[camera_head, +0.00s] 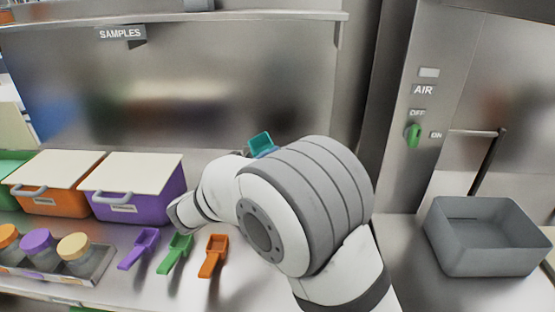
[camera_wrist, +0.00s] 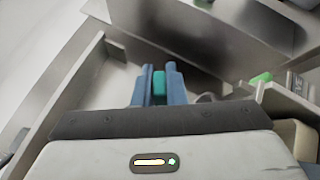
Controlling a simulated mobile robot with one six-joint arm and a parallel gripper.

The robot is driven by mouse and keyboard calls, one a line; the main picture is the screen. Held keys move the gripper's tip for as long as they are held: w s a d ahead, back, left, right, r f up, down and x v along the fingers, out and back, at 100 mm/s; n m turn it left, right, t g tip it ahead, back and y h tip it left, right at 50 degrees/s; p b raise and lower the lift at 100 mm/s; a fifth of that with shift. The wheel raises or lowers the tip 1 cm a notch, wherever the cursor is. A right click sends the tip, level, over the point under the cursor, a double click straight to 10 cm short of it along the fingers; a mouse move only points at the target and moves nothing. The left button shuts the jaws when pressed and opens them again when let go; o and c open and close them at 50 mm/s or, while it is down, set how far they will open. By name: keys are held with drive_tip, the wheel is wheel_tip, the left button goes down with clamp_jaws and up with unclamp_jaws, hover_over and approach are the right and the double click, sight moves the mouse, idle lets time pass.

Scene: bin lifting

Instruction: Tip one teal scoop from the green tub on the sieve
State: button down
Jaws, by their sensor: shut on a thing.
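My gripper (camera_wrist: 159,68) is shut on the teal scoop (camera_wrist: 159,86), whose handle shows between the two blue fingers in the wrist view. In the head view the teal scoop (camera_head: 261,141) shows above my arm, its bowl tilted; whether it holds anything cannot be told. The green tub (camera_head: 12,178) is cut off at the far left edge of the head view, and its inside is not visible. I cannot make out the sieve; my arm hides part of the counter.
An orange tub (camera_head: 52,203) and a purple tub (camera_head: 140,206) have cream lids on. Purple (camera_head: 140,247), green (camera_head: 175,252) and orange (camera_head: 213,255) scoops lie in front. Lidded jars (camera_head: 40,247) stand lower left. A grey bin (camera_head: 485,255) and a green air knob (camera_head: 413,135) are right.

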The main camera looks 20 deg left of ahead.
drive_tip(key=shift+f+n+t+h, duration=0.2)
drive_tip(key=shift+n+t+h, duration=0.3)
drive_tip(key=shift+t, duration=0.6)
drive_tip(key=shift+w+f+n+b, duration=0.1)
drive_tip(key=shift+f+n+b, duration=0.2)
drive_tip(key=shift+b, duration=0.85)
drive_tip(key=shift+r+t+b, duration=0.1)
drive_tip(key=shift+t+b, duration=0.5)
drive_tip(key=shift+b, duration=1.2)
drive_tip(key=shift+n+t+b, duration=0.3)
drive_tip(key=shift+n+b, duration=0.1)
drive_tip(key=shift+b, duration=0.75)
drive_tip(key=shift+r+b, duration=0.35)
drive_tip(key=shift+r, duration=0.05)
drive_tip(key=shift+s, duration=0.25)
